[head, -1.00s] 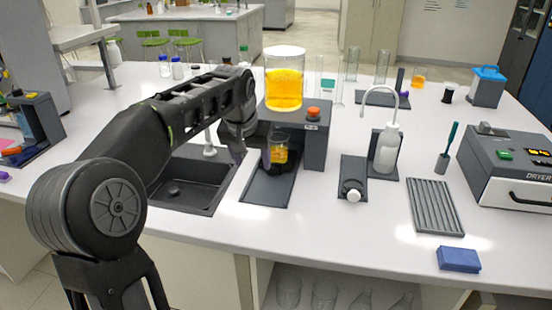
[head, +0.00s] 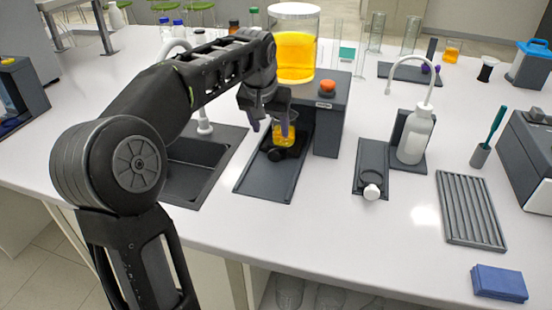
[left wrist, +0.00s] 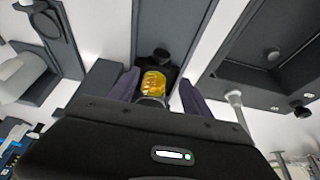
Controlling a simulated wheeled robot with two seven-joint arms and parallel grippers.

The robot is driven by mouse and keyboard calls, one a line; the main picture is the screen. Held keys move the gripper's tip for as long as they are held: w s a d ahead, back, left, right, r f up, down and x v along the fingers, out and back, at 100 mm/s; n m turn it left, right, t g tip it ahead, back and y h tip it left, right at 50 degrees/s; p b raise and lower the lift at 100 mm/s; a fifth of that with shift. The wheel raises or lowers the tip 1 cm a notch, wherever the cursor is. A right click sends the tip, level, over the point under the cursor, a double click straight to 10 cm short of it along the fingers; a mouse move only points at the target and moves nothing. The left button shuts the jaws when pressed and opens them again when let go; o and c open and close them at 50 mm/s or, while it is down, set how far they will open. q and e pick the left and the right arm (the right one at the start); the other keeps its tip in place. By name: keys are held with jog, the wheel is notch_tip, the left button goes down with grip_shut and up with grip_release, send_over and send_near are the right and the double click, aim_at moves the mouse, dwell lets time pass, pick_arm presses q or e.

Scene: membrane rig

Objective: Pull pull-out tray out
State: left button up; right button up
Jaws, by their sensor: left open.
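A dark flat tray (head: 262,184), which I take to be the pull-out tray, lies in front of the grey housing under the tank. It also shows in the left wrist view (left wrist: 171,22). A small beaker of orange liquid (head: 283,135) stands over its back part, with a black knob-like piece (head: 275,155) near its foot. My left gripper (head: 270,126) is open above the tray's back part, its purple fingers pointing down. In the left wrist view the beaker (left wrist: 154,84) appears between the fingers; contact cannot be told. My right gripper is not in view.
The grey housing (head: 330,125) with an orange button and a yellow-filled tank (head: 295,55) stands behind. A sink (head: 195,170) is at left. A plate with a white knob (head: 371,165), a wash bottle (head: 415,135) and a ribbed rack (head: 470,210) are at right. The front counter is clear.

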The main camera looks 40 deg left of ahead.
aim_at(274, 152)
pick_arm(q)
notch_tip(274, 152, down, 4)
jog(key=shift+w+r+b, duration=0.1)
jog(key=shift+w+b, duration=0.05)
jog(key=shift+b, duration=1.1)
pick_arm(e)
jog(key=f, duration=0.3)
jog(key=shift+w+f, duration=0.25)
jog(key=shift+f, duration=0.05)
pick_arm(q)
jog(key=shift+x, duration=3.95)
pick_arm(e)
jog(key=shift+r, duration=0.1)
pick_arm(q)
jog(key=shift+a, duration=0.1)
jog(key=shift+c, duration=0.4)
grip_shut()
